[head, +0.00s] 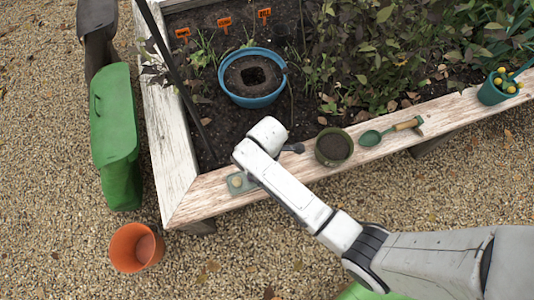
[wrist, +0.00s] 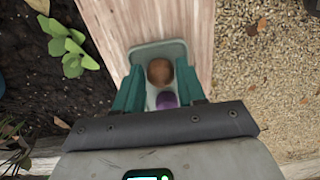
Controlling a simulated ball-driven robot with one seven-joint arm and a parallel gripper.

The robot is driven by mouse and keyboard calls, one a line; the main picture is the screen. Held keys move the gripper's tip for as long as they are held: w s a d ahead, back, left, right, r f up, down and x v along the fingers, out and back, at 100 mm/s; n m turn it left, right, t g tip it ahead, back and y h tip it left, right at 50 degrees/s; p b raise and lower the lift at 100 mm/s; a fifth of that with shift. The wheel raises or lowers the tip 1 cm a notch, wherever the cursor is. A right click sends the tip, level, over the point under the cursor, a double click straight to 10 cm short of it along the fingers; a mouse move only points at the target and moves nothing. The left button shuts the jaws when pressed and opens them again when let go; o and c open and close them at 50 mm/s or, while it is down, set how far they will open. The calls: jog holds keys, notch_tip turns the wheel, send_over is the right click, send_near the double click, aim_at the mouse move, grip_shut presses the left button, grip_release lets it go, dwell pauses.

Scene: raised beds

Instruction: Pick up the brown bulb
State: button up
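The brown bulb (wrist: 160,72) lies in a small grey-green tray (wrist: 145,52) on the wooden edge, with a purple bulb (wrist: 166,99) right beside it, nearer my palm. In the wrist view my gripper (wrist: 159,76) is open. Its teal fingers stand on either side of the bulbs, with gaps showing beside the brown bulb. I cannot tell how far the fingertips are above the tray. In the head view the tray (head: 248,187) shows beside my arm, with a pale brownish round thing on it; my fingers are hidden there.
A blue ring-shaped pot (head: 252,98) sits in the soil. An orange pot (head: 134,248) and green bin (head: 115,130) stand on gravel.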

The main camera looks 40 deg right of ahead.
jog(key=shift+f, duration=0.15)
jog(key=shift+c, duration=0.2)
jog(key=c, duration=0.4)
jog(key=shift+c, duration=0.2)
jog(key=shift+r, duration=0.55)
notch_tip(320, 180, up, 2)
jog(key=shift+r+p, duration=0.25)
jog(key=shift+p, duration=0.5)
jog(key=s+a+r+p, duration=0.4)
jog(key=s+r, duration=0.5)
jog(key=s, duration=0.4)
jog(key=shift+s+a+r+p, duration=0.15)
jog(key=shift+a+r+p, duration=0.1)
jog(key=shift+p, duration=0.1)
